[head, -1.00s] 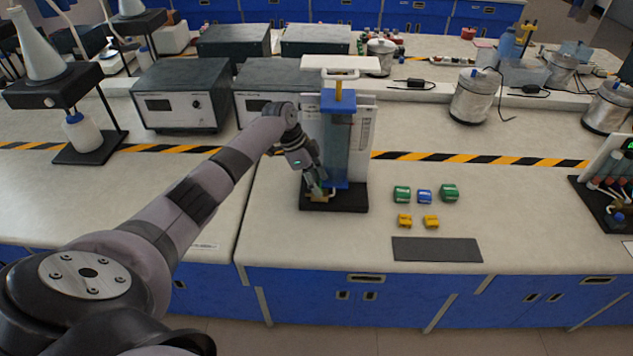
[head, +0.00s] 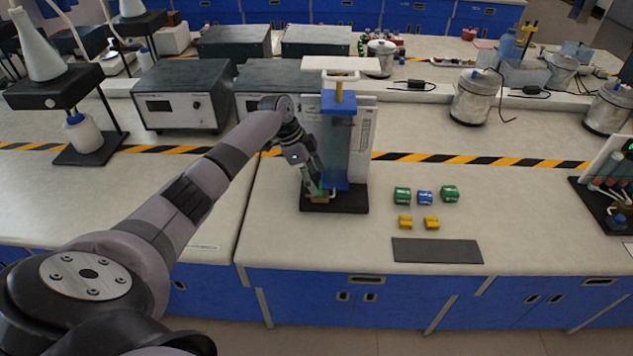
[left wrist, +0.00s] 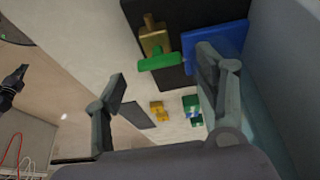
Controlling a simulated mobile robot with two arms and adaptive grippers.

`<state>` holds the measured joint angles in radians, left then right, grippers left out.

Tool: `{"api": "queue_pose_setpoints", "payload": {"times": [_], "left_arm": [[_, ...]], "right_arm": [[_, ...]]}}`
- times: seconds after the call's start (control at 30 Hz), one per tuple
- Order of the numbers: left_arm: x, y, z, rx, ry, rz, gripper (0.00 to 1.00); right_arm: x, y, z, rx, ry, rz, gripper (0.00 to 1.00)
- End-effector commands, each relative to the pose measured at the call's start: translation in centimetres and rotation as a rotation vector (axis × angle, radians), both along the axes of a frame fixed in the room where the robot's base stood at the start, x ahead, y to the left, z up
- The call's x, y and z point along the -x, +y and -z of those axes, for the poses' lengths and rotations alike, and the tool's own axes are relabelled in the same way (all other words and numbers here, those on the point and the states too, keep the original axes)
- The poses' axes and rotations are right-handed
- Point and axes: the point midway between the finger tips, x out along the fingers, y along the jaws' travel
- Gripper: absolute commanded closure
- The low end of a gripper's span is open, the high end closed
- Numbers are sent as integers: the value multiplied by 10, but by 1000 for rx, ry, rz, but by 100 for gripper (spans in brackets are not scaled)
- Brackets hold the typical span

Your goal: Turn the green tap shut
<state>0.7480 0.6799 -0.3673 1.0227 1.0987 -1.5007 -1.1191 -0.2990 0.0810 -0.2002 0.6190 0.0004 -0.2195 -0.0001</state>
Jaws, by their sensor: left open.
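The green tap handle (left wrist: 159,62) shows in the left wrist view, lying crosswise over the end of a brass valve body (left wrist: 153,36). The valve sits low at the front of a clear column with blue end plates (head: 338,102), on a black base (head: 350,200). My left gripper (left wrist: 161,68) is open, its two fingers either side of the handle in the picture; I cannot tell whether they touch it. In the head view my left gripper (head: 317,190) is down at the column's front left and hides most of the tap. My right gripper is out of view.
Green, blue and yellow small blocks (head: 425,197) lie right of the column, with a dark mat (head: 437,249) in front. Grey instrument boxes (head: 183,95) stand behind my left arm. The bench between blocks and right-hand rack (head: 608,200) is clear.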

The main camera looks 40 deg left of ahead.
Motion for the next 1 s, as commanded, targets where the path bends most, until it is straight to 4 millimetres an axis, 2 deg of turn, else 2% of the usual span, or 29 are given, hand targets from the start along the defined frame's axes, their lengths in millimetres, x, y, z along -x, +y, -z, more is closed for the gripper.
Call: {"api": "queue_pose_setpoints", "payload": {"times": [0.2, 0.4, 1.0], "left_arm": [[7, 13, -33, -1, 0, 0, 35], [12, 19, -50, -1, 2, 0, 35], [13, 20, -54, -1, 3, 1, 35]], "right_arm": [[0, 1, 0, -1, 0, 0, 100], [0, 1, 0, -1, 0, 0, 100], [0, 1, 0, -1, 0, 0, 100]]}}
